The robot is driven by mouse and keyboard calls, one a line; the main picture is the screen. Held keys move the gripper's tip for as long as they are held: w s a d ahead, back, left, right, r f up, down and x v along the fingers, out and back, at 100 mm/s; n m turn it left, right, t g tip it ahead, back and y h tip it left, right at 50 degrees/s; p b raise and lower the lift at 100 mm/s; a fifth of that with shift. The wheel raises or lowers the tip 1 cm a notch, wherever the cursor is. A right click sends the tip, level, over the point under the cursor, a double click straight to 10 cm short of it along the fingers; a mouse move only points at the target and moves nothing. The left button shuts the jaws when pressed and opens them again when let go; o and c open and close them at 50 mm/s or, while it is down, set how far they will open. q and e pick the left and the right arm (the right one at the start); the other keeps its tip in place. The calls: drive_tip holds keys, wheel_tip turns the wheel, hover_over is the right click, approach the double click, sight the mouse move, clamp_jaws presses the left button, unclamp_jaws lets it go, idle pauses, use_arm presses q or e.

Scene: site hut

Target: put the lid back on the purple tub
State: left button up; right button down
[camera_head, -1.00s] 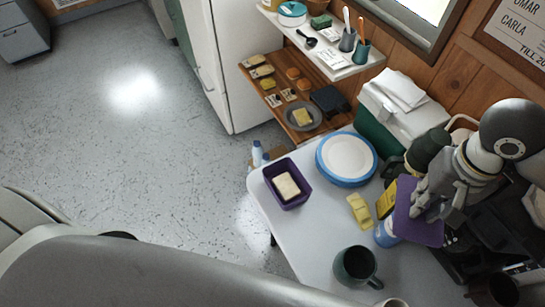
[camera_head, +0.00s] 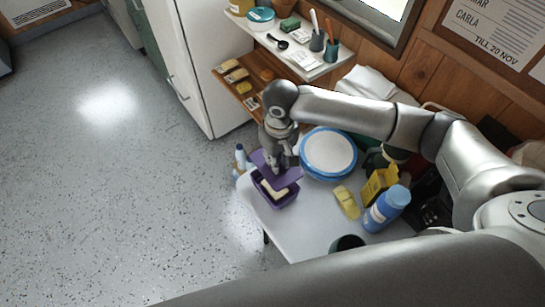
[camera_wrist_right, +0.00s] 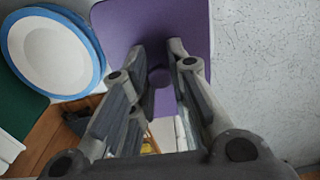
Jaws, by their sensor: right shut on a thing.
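The purple tub (camera_head: 288,203) stands at the left end of the white table, with a pale block (camera_head: 276,191) inside. My right gripper (camera_head: 283,164) is shut on the purple lid (camera_head: 292,177) and holds it over the tub. The lid covers the tub's far part from view, while its near part and some of the block show below the lid. I cannot tell how large the gap is. In the right wrist view, the fingers (camera_wrist_right: 160,76) close on the knob in the middle of the lid (camera_wrist_right: 184,28). My left gripper is out of view.
A blue-rimmed plate stack (camera_head: 328,153) is right of the tub. A yellow item (camera_head: 346,202), a blue bottle (camera_head: 388,208), a yellow box (camera_head: 378,185) and a dark mug (camera_head: 347,243) stand farther right. Bottles (camera_head: 241,158) are beyond the table's left edge.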

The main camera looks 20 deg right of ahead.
sight(275, 175)
drive_tip(key=shift+a+f+n, duration=0.25)
drive_tip(key=shift+f+n, duration=0.05)
drive_tip(key=shift+f, duration=0.95)
drive_tip(key=shift+w+f+b, duration=0.1)
drive_tip(key=shift+f+b, duration=2.8)
drive_tip(key=shift+f, duration=0.2)
drive_tip(key=shift+p, duration=0.9)
drive_tip(key=shift+f+p, duration=0.4)
drive_tip(key=shift+p, duration=0.65)
drive_tip(key=c, duration=1.3)
unclamp_jaws()
